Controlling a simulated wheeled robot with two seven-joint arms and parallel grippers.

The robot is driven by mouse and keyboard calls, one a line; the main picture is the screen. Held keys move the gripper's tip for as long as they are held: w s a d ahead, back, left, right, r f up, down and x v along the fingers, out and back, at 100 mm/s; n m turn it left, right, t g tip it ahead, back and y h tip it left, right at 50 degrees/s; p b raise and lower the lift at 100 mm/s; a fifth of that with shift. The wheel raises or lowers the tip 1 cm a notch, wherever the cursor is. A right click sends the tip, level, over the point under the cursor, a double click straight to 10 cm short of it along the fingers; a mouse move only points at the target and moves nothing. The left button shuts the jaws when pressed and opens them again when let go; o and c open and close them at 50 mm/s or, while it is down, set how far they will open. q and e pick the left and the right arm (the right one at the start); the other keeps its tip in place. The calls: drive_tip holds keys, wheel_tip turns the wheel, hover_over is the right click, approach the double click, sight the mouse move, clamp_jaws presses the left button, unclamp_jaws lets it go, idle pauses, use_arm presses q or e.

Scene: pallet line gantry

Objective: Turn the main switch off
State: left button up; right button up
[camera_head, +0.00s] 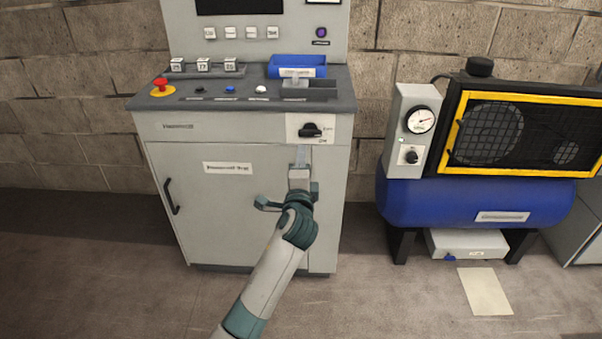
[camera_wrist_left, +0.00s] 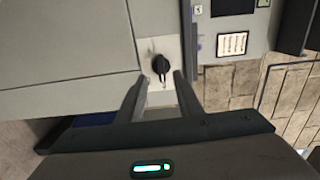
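The main switch (camera_head: 310,130) is a black rotary knob on a light plate at the upper right of the grey control cabinet's front. In the camera_head view its handle lies roughly level. In the left wrist view the knob (camera_wrist_left: 161,66) shows just beyond and between the fingertips. My left gripper (camera_head: 301,152) is just below the switch, its fingers pointing up toward it. In the left wrist view the left gripper (camera_wrist_left: 158,78) is open, with nothing visibly held between its fingers. My right gripper is in neither view.
The grey cabinet (camera_head: 235,225) has a red emergency button (camera_head: 160,84), small buttons and a blue bin (camera_head: 297,66) on top. A blue compressor (camera_head: 470,203) stands to the right. A paper sheet (camera_head: 484,291) lies on the floor, which is mostly clear in front.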

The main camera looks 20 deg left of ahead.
use_arm(q)
drive_tip(key=v, duration=0.5)
drive_tip(key=shift+s, duration=0.1)
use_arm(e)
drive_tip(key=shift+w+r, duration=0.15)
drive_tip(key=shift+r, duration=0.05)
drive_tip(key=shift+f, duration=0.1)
